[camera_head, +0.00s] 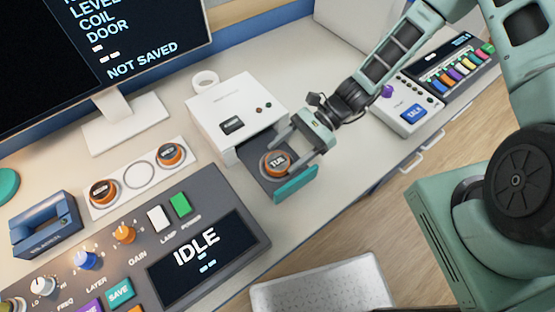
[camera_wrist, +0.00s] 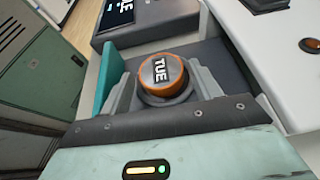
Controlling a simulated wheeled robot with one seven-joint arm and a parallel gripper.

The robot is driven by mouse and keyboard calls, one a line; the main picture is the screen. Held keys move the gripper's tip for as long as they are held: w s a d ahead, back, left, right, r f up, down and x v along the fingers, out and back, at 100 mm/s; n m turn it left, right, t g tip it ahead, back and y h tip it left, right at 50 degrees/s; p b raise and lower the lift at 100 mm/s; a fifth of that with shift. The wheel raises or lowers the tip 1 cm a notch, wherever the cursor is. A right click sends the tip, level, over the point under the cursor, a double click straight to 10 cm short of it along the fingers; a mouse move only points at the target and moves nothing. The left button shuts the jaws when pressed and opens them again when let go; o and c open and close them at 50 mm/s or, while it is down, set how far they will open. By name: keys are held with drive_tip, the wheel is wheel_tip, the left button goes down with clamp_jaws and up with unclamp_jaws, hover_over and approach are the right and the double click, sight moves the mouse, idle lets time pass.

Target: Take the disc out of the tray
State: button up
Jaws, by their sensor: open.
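The orange-rimmed disc (camera_head: 276,163) with a grey top marked TUE sits in the open tray (camera_head: 293,189), which sticks out of the front of a white box. The tray has a dark floor and a teal front. In the wrist view the disc (camera_wrist: 162,75) sits on a round seat in the tray. My gripper (camera_head: 290,155) is open at the tray, with one finger on each side of the disc. In the wrist view the fingers of my gripper (camera_wrist: 165,85) flank the disc; I cannot tell whether they touch it.
The white box (camera_head: 235,105) stands behind the tray. A white holder (camera_head: 138,177) on the left carries two similar discs (camera_head: 103,192) (camera_head: 170,155) with an empty ring between them. A control panel (camera_head: 170,250) reading IDLE lies left of the tray. A keypad device (camera_head: 410,108) stands at right.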

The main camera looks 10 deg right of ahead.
sight(278, 164)
drive_tip(key=shift+x, duration=1.15)
drive_tip(key=c, duration=0.8)
drive_tip(key=shift+o, duration=0.2)
drive_tip(key=shift+r, duration=0.1)
